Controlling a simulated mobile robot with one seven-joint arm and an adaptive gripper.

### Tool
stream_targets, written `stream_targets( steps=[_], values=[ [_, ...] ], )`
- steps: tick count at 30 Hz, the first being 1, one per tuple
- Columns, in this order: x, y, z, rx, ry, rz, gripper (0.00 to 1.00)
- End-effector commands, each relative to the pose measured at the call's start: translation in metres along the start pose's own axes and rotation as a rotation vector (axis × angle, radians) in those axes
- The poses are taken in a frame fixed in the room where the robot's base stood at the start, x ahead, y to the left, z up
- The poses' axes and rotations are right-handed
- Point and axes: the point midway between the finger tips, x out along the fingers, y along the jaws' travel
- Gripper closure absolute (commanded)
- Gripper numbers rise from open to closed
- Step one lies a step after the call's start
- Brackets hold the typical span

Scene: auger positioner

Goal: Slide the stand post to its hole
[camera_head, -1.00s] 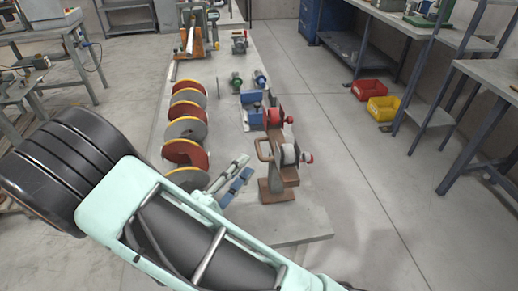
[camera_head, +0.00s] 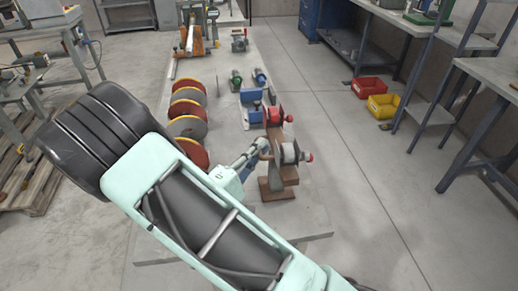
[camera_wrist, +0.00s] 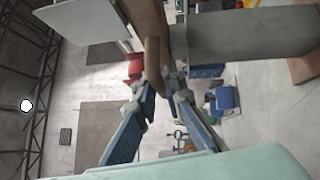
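A brown wooden stand (camera_head: 274,150) stands upright on the long grey table, carrying a pale reel and red knobs. I take it to be the stand post. My gripper (camera_head: 258,153) is at this handle, coming from the lower left. In the wrist view the brown handle (camera_wrist: 153,65) runs between the two blue-padded fingers of my gripper (camera_wrist: 161,92). The fingers stand apart, and I see no clear grip on it. I cannot make out the hole.
Red and grey discs (camera_head: 187,128) stand in a row left of the stand, partly behind my arm. Red and yellow bins (camera_head: 383,106) sit on the floor at right.

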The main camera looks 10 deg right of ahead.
Motion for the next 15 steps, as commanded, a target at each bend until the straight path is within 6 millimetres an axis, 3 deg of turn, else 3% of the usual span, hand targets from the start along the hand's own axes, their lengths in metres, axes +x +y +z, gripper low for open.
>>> stream_targets(
  steps=[15],
  values=[
    [0.0003,0.0053,0.0006,0.001,0.000,0.000,1.00]
  ],
)
